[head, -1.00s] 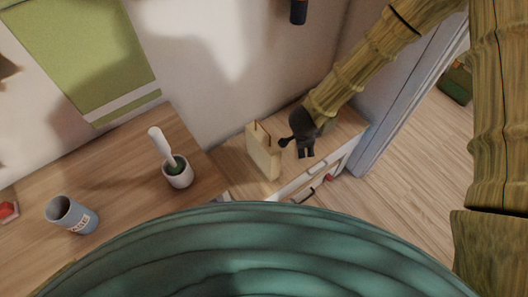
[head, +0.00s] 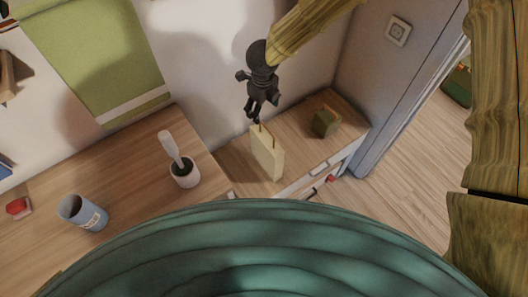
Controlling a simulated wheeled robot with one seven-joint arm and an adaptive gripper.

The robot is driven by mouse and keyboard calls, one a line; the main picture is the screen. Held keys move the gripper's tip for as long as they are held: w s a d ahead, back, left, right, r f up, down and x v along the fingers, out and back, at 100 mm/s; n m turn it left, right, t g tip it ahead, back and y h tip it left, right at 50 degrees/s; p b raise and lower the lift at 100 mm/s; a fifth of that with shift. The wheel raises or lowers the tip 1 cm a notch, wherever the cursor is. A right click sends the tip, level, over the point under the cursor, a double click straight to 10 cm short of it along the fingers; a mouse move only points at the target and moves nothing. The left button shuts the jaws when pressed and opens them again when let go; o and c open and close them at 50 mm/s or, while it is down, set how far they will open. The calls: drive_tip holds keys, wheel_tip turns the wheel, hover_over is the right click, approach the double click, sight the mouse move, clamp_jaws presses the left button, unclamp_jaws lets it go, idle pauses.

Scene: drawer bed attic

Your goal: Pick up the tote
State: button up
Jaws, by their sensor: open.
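The tote (head: 267,156) is a pale cream, boxy bag with thin brown handles. It stands upright on the wooden top of the drawer unit, near the middle of the head view. My gripper (head: 257,116) is dark and points down just above the tote, at its handles. Its fingers are open. At this size I cannot tell whether a fingertip touches a handle.
A small olive-green box-like object (head: 325,122) stands right of the tote. The wall is close behind. A drawer (head: 318,187) sits below the top.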

sight(267, 139)
drive_tip(key=s+m, duration=0.1)
drive_tip(key=s, duration=0.1)
drive_tip(key=s+d+g, duration=0.1)
drive_tip(key=s+m, duration=0.1)
drive_tip(key=s, duration=0.1)
drive_tip(key=shift+s+d+r+m, duration=0.2)
drive_tip(key=shift+s+r+m, duration=0.1)
drive_tip(key=shift+s+d+f, duration=0.1)
drive_tip(key=shift+s+f, duration=0.05)
drive_tip(key=shift+w+f+p, duration=0.2)
drive_tip(key=shift+f+p, duration=0.3)
drive_tip(key=shift+f, duration=4.75)
clamp_jaws()
drive_tip(key=shift+r, duration=0.15)
wheel_tip(267, 139, up, 10)
drive_tip(key=shift+f, duration=0.1)
